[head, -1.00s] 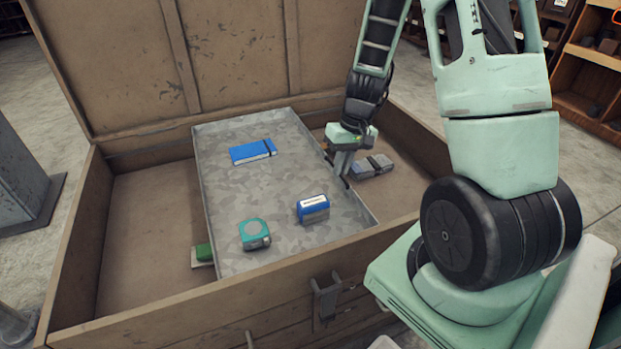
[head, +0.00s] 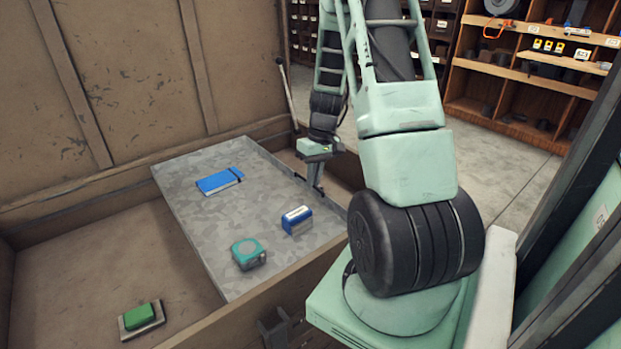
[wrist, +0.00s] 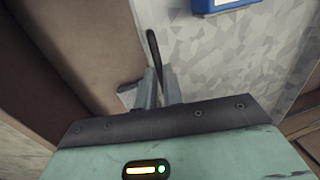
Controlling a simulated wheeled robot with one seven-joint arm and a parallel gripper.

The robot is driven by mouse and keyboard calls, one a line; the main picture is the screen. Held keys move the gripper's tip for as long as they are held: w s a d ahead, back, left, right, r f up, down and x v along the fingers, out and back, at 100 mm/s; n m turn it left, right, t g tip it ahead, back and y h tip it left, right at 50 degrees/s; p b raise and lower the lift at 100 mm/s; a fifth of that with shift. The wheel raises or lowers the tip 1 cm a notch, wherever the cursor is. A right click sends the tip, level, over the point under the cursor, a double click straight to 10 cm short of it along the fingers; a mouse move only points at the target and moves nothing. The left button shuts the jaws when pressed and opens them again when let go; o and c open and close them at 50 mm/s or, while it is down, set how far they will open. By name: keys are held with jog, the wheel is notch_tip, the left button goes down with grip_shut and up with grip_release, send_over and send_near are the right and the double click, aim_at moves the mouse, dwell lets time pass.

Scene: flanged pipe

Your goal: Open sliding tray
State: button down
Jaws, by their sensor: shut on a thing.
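The grey mottled sliding tray (head: 205,215) sits across the wooden chest (head: 110,258), toward its right side. My gripper (head: 318,188) is at the tray's right wall, with the fingers pointing down. On the tray lie a blue notebook (head: 219,181), a blue-and-grey box (head: 297,220) and a teal tape measure (head: 248,254).
A green block on a pale base (head: 141,317) lies on the chest floor, left of the tray. The chest's left part is otherwise clear. The raised lid (head: 120,90) stands behind. Shelves (head: 530,75) are at the back right.

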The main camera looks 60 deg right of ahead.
jog(key=c, duration=1.5)
grip_release()
jog(key=d+r, duration=0.1)
jog(key=r, duration=0.4)
jog(key=d+r+p, duration=0.1)
jog(key=r, duration=0.5)
jog(key=s+d+r, duration=0.1)
jog(key=r, duration=0.5)
jog(key=shift+d+p, duration=0.1)
jog(key=shift+p, duration=0.3)
